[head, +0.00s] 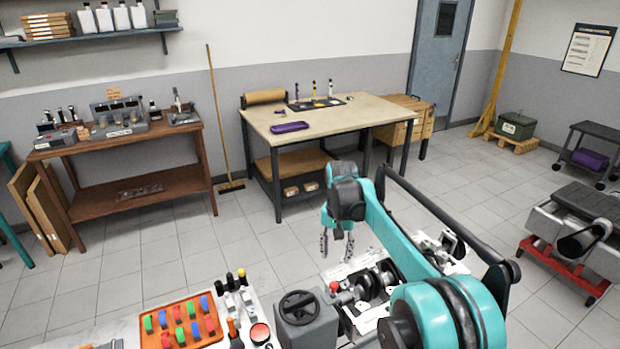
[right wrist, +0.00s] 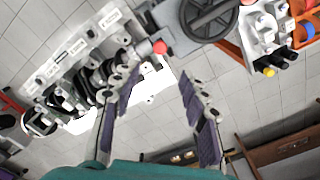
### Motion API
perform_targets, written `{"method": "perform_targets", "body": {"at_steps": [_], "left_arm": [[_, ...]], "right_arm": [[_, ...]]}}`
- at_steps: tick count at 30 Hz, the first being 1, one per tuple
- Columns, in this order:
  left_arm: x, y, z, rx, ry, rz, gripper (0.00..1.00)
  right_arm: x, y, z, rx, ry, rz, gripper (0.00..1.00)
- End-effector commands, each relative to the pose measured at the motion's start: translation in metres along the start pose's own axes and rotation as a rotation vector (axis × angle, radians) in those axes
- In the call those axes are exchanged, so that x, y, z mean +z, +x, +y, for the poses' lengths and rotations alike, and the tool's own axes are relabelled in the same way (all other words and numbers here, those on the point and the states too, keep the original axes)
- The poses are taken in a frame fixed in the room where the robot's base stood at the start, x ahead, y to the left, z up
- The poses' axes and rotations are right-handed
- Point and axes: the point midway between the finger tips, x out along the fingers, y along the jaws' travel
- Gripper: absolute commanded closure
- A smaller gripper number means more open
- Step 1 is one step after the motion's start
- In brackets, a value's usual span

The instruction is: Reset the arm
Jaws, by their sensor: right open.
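My right arm reaches in from the lower right of the head view. Its right gripper (head: 337,246) hangs in the air beyond the engine bench. In the right wrist view the same gripper (right wrist: 160,95) is open, with its two fingers apart and nothing between them. Below and beside it is the crankshaft assembly (head: 375,282), which also shows at the left of the right wrist view (right wrist: 90,80). My left gripper is not in view.
A handwheel fixture (head: 300,305) and an orange tray (head: 181,322) with colored parts stand near the front. A red-framed stand (head: 565,268) is at the right. Open tiled floor lies between.

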Motion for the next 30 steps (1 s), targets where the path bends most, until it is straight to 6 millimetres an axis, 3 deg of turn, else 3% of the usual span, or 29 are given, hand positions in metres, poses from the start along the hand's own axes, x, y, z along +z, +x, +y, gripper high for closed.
{"method": "perform_targets", "body": {"at_steps": [5,10,16,23,30], "left_arm": [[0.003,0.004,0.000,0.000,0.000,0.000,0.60],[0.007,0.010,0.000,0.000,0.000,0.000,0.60],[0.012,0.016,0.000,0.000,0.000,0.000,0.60],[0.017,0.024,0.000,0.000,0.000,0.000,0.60],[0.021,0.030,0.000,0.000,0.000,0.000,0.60]], "right_arm": [[0.019,-0.013,0.015,-0.021,-0.030,0.044,0.56],[0.059,-0.030,0.043,-0.059,-0.095,0.139,0.56],[0.114,-0.033,0.077,-0.095,-0.175,0.262,0.56],[0.178,-0.010,0.115,-0.119,-0.265,0.409,0.56],[0.231,0.032,0.144,-0.124,-0.346,0.546,0.56]]}}
